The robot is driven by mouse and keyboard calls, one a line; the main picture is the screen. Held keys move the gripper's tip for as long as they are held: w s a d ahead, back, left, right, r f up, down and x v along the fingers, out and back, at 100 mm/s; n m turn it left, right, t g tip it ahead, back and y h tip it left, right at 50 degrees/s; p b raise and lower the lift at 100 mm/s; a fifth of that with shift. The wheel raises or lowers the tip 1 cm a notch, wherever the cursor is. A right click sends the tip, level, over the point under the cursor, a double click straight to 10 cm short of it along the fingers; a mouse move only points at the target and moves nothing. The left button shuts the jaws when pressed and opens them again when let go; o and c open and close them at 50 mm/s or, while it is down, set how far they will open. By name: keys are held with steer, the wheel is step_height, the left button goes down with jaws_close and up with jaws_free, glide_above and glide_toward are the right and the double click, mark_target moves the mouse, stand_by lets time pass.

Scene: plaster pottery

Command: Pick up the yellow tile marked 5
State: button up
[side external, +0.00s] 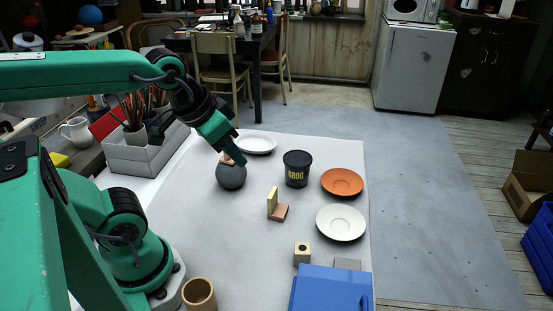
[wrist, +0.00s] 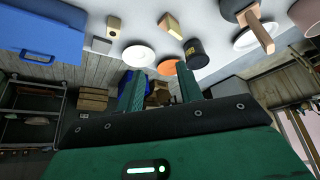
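In the wrist view, the yellow tile shows small near the top (wrist: 173,29). I cannot read a 5 on it. My gripper (side external: 239,158) is in the air, behind and left of the tile in the side view, near a dark round pot (side external: 231,177). In the wrist view, the two green fingers of my gripper (wrist: 160,88) are apart, with nothing between them.
A black GROG tub (side external: 297,170), an orange saucer (side external: 342,181) and a cream saucer (side external: 340,222) stand right of the tile. A wooden block (side external: 302,253), a grey slab (side external: 347,264) and a blue box (side external: 328,290) are at the front. Surface left of the tile is clear.

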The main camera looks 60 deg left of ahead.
steer(key=w, duration=0.1)
steer(key=n+g, duration=0.5)
steer(key=n, duration=0.2)
glide_above(272, 193)
steer(key=f, duration=1.3)
steer(key=shift+s+d+f, duration=0.25)
steer(key=shift+d+f, duration=0.05)
steer(key=shift+w+a+f, duration=0.15)
steer(key=shift+w+f, duration=0.1)
steer(key=shift+f, duration=0.45)
steer(key=shift+f, duration=1.3)
steer(key=shift+a+f, duration=0.1)
steer(key=shift+f, duration=2.5)
